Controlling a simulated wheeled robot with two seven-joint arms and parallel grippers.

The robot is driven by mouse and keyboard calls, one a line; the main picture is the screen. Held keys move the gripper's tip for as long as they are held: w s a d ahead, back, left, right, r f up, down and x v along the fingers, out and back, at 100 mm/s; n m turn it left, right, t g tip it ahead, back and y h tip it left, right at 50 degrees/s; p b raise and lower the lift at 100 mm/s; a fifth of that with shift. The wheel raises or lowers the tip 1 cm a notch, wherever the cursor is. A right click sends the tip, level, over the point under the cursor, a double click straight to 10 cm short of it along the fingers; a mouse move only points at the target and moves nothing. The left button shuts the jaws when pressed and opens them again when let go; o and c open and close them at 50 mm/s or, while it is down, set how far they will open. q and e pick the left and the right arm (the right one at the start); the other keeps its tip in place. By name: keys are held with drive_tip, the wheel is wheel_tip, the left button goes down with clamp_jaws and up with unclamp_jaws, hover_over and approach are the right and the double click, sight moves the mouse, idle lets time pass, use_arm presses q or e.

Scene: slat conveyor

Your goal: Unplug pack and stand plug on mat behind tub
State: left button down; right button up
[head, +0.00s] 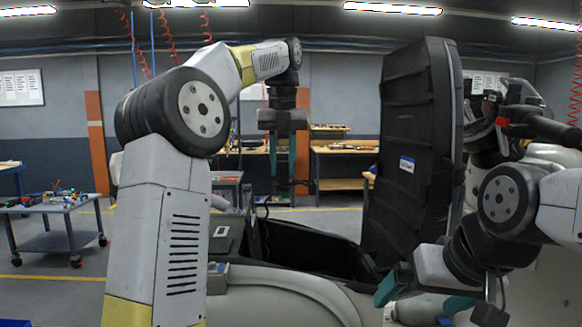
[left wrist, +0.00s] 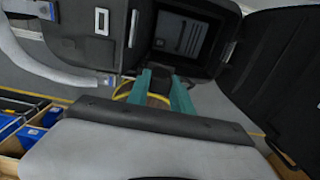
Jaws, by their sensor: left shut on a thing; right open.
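The black tub (head: 300,240) opens in the pale rounded body, with a tall black lid (head: 408,150) raised at its right. My left gripper (head: 285,183) points down above the tub, shut on a small dark thing, apparently the plug (head: 290,186); the teal fingers largely hide it. A thin cable hangs near it. The left wrist view also shows the fingers (left wrist: 160,80). There, a grey ribbed block, likely the pack (left wrist: 183,36), lies in the tub. A dark surface with a white square, possibly the mat (head: 228,241), lies left of the tub. My right gripper (head: 422,297) is open and empty, low at right.
A grey cart (head: 55,225) with small items stands at far left. Workbenches (head: 343,160) line the back wall. The raised lid stands between my two arms. In the left wrist view, blue bins (left wrist: 30,133) show at lower left.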

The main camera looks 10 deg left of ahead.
use_arm(q)
drive_tip(key=s+a, duration=0.3)
drive_tip(key=a, duration=0.4)
drive_tip(key=s+a, duration=0.3)
drive_tip(key=a, duration=0.5)
drive_tip(key=shift+a, duration=0.3)
idle(0.4)
drive_tip(key=shift+f, duration=5.05)
drive_tip(key=shift+f, duration=1.05)
drive_tip(key=c, duration=1.1)
unclamp_jaws()
drive_tip(key=shift+f, duration=0.1)
drive_tip(key=shift+o, duration=0.2)
wheel_tip(320, 180, up, 8)
